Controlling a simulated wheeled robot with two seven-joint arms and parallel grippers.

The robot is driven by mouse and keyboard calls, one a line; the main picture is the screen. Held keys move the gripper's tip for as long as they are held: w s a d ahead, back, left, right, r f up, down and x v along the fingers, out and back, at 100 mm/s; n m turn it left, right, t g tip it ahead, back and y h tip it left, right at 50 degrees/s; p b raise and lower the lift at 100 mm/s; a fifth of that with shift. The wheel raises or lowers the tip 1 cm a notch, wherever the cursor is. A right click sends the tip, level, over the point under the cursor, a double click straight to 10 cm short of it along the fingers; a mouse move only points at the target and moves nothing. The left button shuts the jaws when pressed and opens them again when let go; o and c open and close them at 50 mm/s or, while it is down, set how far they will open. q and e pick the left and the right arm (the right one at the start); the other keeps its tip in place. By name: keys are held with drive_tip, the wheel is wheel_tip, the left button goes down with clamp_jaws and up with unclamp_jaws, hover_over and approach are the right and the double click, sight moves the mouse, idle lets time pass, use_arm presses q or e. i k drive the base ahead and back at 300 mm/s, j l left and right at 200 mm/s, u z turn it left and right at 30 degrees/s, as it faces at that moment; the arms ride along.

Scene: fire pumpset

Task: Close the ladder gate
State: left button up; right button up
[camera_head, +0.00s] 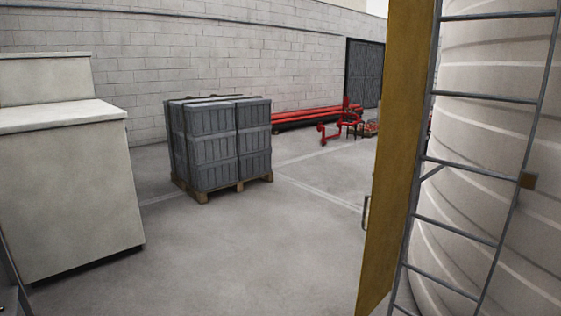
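The ladder gate (398,150) is a tall yellow-brown panel at the right of the head view, seen at a steep angle. It stands out from the left rail of a grey metal ladder (476,161), so it does not lie across the rungs. A small grey handle (366,212) sticks out from its left side. The ladder rises in front of a large pale ribbed tank. Neither of my grippers is in view.
A pallet of grey crates (222,145) stands on the floor left of centre. A pale cabinet (65,190) fills the left side. Red pipes (305,116) and red fittings (345,120) lie by the block wall. The concrete floor (265,255) in the middle is clear.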

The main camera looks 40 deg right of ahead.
sight(409, 30)
drive_tip(key=i+z, duration=0.2)
drive_tip(key=i, duration=0.4)
drive_tip(key=i+j+z, duration=0.2)
drive_tip(key=i, duration=0.45)
drive_tip(key=i+z, duration=0.3)
drive_tip(key=z, duration=0.2)
drive_tip(key=i+z, duration=0.35)
drive_tip(key=z, duration=0.15)
drive_tip(key=i+j+z, duration=0.1)
drive_tip(key=j+z, duration=0.15)
drive_tip(key=z, duration=0.25)
drive_tip(key=i+j+z, duration=0.1)
drive_tip(key=j+z, duration=0.25)
drive_tip(key=z, duration=0.15)
drive_tip(key=j+z, duration=0.3)
drive_tip(key=z, duration=0.15)
drive_tip(key=j+z, duration=0.3)
drive_tip(key=z, duration=0.2)
